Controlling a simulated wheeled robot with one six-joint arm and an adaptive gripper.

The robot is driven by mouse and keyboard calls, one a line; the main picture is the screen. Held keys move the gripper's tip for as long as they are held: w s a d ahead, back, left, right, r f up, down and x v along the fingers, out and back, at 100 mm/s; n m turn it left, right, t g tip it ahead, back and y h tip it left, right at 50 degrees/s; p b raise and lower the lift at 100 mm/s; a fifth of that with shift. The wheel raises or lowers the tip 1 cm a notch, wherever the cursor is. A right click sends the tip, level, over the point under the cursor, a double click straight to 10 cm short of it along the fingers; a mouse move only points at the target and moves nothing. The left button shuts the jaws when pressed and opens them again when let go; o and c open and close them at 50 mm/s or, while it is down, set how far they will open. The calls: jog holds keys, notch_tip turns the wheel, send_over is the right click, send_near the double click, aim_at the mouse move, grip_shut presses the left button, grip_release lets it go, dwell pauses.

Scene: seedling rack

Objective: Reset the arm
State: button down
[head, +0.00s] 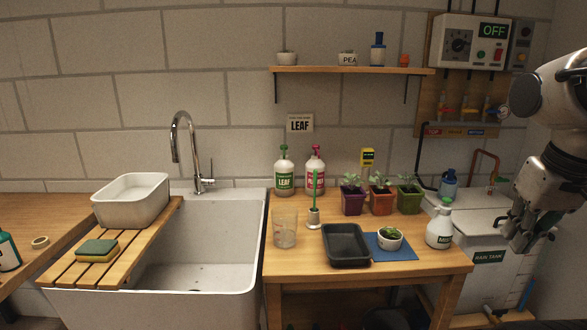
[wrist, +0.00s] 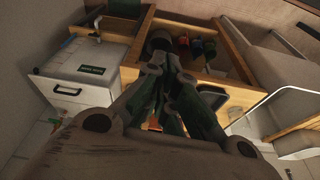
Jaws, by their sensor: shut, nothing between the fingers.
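My arm hangs folded at the right edge of the head view, with my gripper (head: 518,240) pointing down in front of the white rain tank (head: 490,275). In the wrist view my gripper (wrist: 165,50) is shut, its fingertips together with nothing between them. It is in the air to the right of the wooden table (head: 455,262), apart from the things on it. The wrist view shows the rain tank (wrist: 85,70) at left and the table beyond the fingers.
On the table stand a white spray bottle (head: 439,228), a white pot on a blue mat (head: 374,250), a black tray (head: 346,246), a clear beaker (head: 284,232) and three seedling pots (head: 381,203). A sink (head: 205,245) is at left. A control box (head: 470,42) hangs on the wall.

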jog(key=shift+s+a+r+n+t, duration=0.15)
jog(key=shift+a+r+n+t, duration=0.3)
jog(key=shift+a+r, duration=0.35)
